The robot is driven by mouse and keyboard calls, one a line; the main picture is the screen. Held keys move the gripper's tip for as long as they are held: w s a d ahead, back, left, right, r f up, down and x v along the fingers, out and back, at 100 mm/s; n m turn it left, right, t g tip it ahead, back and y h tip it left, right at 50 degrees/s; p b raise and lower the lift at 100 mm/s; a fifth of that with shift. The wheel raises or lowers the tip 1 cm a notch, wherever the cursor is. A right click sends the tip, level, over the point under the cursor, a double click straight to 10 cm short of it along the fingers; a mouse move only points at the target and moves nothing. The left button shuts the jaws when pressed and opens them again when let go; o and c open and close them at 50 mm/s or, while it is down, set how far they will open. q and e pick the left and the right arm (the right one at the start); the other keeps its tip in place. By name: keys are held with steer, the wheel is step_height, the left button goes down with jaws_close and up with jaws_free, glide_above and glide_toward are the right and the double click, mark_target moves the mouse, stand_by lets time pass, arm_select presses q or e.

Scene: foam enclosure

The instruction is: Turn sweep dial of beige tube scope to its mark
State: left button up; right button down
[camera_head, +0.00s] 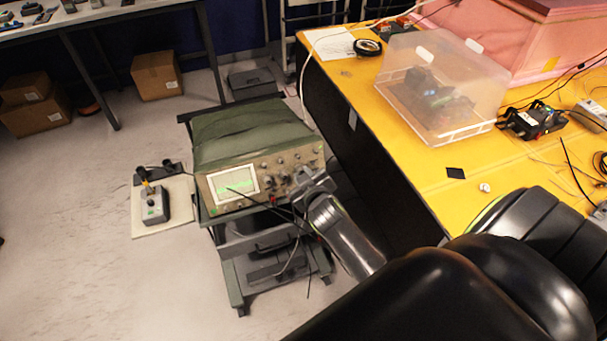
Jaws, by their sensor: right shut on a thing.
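The beige tube scope (225,173) stands on a dark trolley in the middle of the head view. Its screen (234,185) shows a green trace on the left of the front panel, with several knobs to the right. My right gripper (303,181) is at the right part of the panel, shut on a knob there, seemingly the sweep dial. The gripper hides the dial and its mark, so I cannot tell how the dial is turned. My right arm comes in from the lower right. My left gripper is not in view.
The yellow table (405,150) stands close on the right, bearing a clear plastic box (440,95). Dark leads hang before the scope and its trolley (245,270). A small device (154,205) sits on a board at the left.

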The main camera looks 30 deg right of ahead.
steer(key=c, duration=1.3)
jaws_free()
steer(key=shift+s, duration=0.1)
steer(key=b+v, duration=0.1)
steer(key=v, duration=1.6)
steer(key=shift+a+r, duration=0.1)
steer(key=shift+r, duration=0.05)
